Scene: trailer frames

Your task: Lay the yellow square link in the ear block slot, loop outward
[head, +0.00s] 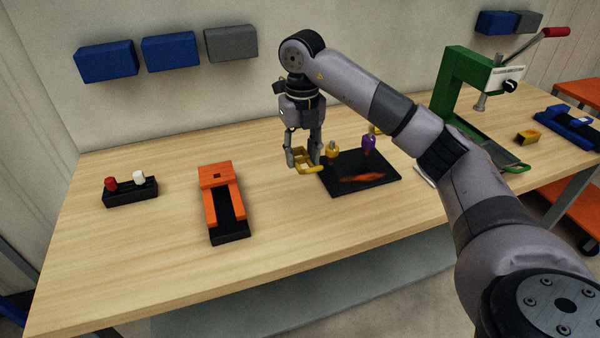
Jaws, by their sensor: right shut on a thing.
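My right gripper (304,160) is shut on the yellow square link (311,169). It holds the link above the table, at the left edge of a black mat. The link shows as a small yellow frame, partly hidden by the fingers. An orange block (215,175) with two arms around a dark slot sits on a black base to the left of the gripper, apart from it. This looks like the ear block, but I cannot be sure. My left gripper is not in view.
The black mat (385,183) bears an orange piece (362,178), a purple-bodied item (369,144) and a small yellow item (333,150). A black holder (131,195) with red and white knobs stands left. A green press (455,85) stands right. The wooden table (270,255) is clear in front.

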